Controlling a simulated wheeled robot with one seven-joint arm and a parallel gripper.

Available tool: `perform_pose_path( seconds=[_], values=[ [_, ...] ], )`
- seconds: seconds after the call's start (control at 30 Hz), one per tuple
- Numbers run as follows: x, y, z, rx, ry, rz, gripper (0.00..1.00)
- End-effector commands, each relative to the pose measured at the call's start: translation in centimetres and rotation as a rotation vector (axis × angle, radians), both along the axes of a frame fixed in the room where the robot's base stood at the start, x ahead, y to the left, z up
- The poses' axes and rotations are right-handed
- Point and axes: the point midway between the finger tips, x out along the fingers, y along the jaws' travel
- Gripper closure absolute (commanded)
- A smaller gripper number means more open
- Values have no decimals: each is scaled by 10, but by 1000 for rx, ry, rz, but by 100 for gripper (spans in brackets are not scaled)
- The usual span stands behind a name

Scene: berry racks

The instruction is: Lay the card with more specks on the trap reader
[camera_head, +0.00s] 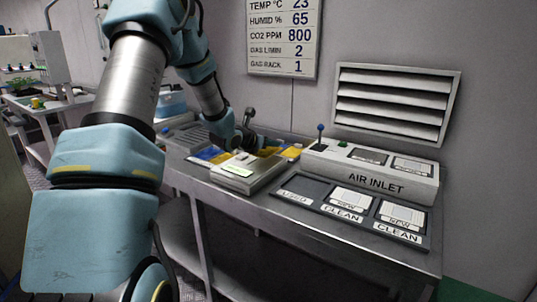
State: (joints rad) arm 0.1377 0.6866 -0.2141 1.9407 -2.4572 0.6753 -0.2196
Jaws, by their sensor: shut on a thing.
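My gripper (243,140) is at the back of the steel bench, small and partly hidden by its own wrist. It is shut on what looks like a yellow card, mostly hidden behind the pale box. The specks are too small to compare. A pale grey box (252,173) with a light green label, perhaps the trap reader, stands just in front of the gripper.
An AIR INLET unit (375,180) with a blue-knobbed lever stands to the right. A dark tray (318,208) before it has slots marked USED and CLEAN, the CLEAN ones holding white filters. A vent and readings board are on the wall. The bench's front edge (300,232) is clear.

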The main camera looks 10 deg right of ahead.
Motion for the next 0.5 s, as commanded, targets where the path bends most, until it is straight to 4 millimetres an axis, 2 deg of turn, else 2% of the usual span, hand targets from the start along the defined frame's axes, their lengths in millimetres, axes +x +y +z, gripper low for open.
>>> perform_pose_path(
  seconds=[0.27,0.47,0.5],
  values=[
    [0,0,-34,1,3,-1,100],
    [0,0,-37,1,0,1,100],
    [0,0,-37,2,1,1,60]
  ],
)
